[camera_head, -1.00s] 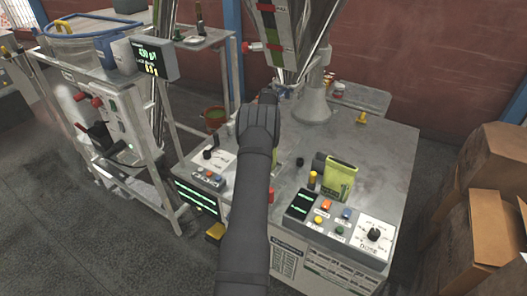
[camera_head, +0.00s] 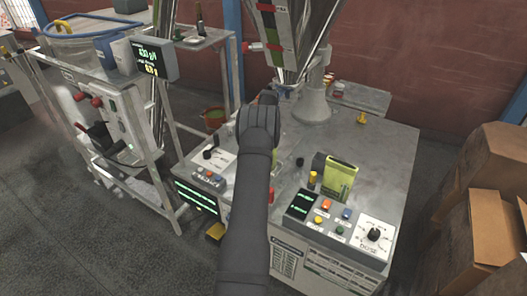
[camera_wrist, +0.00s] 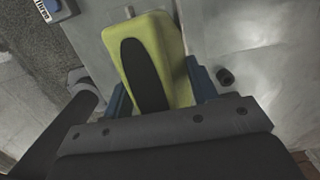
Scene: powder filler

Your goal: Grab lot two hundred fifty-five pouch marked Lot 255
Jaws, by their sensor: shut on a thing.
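A yellow-green pouch (camera_wrist: 171,50) with a black oval on its face lies between the blue fingers of my gripper (camera_wrist: 158,97) in the wrist view. My gripper is shut on it. My dark arm and wrist hide the gripper and this pouch in the head view. Another yellow-green pouch-like thing (camera_head: 340,175) stands upright on the machine top behind the right control panel, to the right of my arm. No lot number can be read on either.
The grey machine top (camera_head: 375,150) has bare room at the right. Control panels with buttons (camera_head: 335,222) line its front edge. A filler column (camera_head: 312,95) rises at the back. Cardboard boxes (camera_head: 490,170) stand at the right, and a metal frame (camera_head: 120,120) at the left.

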